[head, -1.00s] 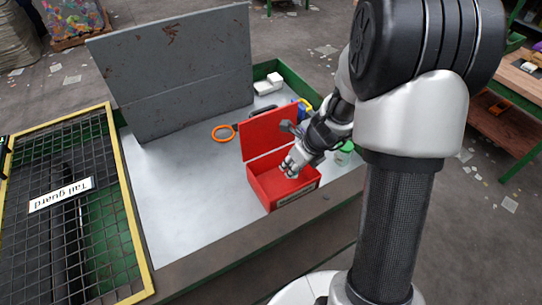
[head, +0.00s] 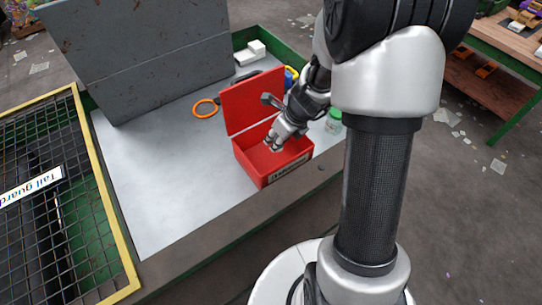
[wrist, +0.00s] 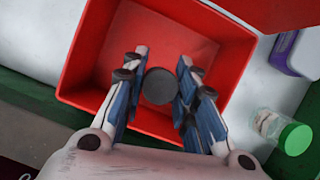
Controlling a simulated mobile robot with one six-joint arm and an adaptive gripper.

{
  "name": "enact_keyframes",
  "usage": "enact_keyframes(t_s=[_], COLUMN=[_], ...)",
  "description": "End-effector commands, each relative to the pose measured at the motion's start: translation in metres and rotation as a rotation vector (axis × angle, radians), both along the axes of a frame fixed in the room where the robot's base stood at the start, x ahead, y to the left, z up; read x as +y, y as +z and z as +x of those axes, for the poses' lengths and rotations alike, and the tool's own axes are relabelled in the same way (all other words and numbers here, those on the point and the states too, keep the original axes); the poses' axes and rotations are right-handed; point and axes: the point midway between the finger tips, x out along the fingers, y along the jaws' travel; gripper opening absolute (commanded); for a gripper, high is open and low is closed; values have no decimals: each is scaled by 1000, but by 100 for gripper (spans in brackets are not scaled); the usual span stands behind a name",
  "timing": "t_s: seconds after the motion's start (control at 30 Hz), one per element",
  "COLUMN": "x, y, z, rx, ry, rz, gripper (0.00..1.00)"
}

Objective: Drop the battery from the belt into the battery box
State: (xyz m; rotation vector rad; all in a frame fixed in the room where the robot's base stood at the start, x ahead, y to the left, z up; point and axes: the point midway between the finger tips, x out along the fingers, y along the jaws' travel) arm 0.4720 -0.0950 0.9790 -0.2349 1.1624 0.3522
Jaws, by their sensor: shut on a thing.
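The red battery box (head: 248,160) stands open at the front edge of the metal table, its lid raised at the back and a label on its front. My gripper (head: 274,143) is over the box opening, pointing down. In the wrist view, my gripper (wrist: 160,72) is shut on a dark round-ended thing, seemingly the battery (wrist: 158,87). It is between the fingers, with the red box floor (wrist: 110,45) around it. The battery cannot be made out in the head view.
A jar with a green lid (head: 334,121) stands just right of the box. An orange ring (head: 204,108) and a white block (head: 250,52) lie behind. A large grey panel (head: 140,55) rises at the back left. A yellow-framed mesh guard (head: 50,190) is at left.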

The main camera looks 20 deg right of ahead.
Motion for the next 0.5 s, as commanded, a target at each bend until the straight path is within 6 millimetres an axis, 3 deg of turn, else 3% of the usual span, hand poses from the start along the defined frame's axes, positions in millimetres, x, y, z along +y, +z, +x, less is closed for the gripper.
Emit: enact_keyframes(t_s=[0.2, 0.23, 0.5], x=[0, 0, 0], y=[1, 1, 1], z=[0, 0, 0], rx=[-1, -1, -1], ry=[0, 0, 0], rz=[0, 0, 0], gripper=[0, 27, 45])
